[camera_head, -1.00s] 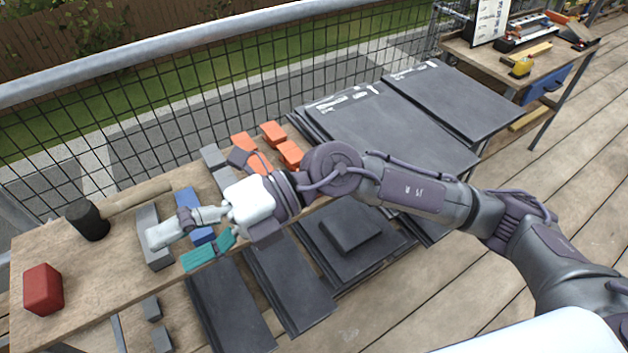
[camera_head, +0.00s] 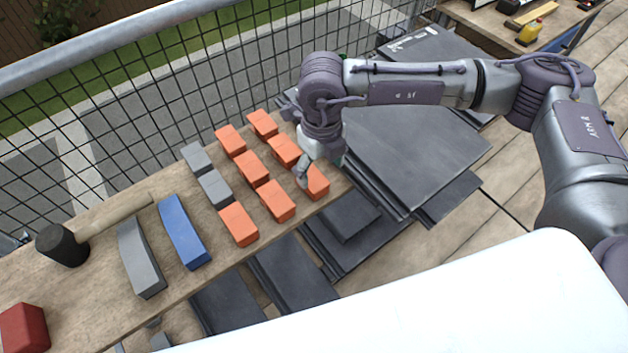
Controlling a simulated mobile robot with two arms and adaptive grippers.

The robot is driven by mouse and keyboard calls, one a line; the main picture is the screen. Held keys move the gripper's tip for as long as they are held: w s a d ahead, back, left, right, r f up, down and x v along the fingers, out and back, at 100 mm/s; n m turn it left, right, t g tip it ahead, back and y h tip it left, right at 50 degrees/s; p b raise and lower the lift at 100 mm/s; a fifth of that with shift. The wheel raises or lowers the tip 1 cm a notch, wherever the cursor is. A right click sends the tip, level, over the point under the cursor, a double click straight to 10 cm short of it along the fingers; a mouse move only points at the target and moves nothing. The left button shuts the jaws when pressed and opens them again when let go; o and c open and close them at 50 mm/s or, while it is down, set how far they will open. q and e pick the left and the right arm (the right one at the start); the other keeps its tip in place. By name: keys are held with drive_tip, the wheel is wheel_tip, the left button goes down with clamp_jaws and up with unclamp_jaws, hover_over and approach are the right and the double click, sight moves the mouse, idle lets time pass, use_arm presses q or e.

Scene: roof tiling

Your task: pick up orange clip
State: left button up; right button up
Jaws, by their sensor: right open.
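Several orange clips (camera_head: 277,201) lie in rows on the wooden bench, looking like small orange blocks. The one at the right end of the front row (camera_head: 316,183) is nearest my right gripper (camera_head: 302,176). My right gripper is open and points down at that clip's left side, with its fingertips close to it. I cannot tell whether they touch it. The gripper and wrist partly cover the bench behind. My left gripper is not in view.
Grey blocks (camera_head: 214,189) lie left of the clips, then a blue bar (camera_head: 184,233), a grey bar (camera_head: 141,258), a black-headed mallet (camera_head: 63,244) and a red block (camera_head: 24,329). Dark slates (camera_head: 415,150) are stacked at right. A mesh railing runs behind.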

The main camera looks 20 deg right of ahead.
sight(319, 185)
wheel_tip(319, 185, down, 3)
drive_tip(key=shift+w+f, duration=0.1)
drive_tip(key=f, duration=0.1)
drive_tip(key=f+p, duration=0.1)
drive_tip(key=f, duration=0.1)
drive_tip(key=shift+w+f, duration=0.2)
drive_tip(key=shift+f, duration=0.25)
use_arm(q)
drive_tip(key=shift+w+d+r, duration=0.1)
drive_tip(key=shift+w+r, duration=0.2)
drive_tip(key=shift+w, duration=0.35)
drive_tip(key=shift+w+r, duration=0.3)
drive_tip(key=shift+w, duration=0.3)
use_arm(e)
drive_tip(key=c, duration=1.2)
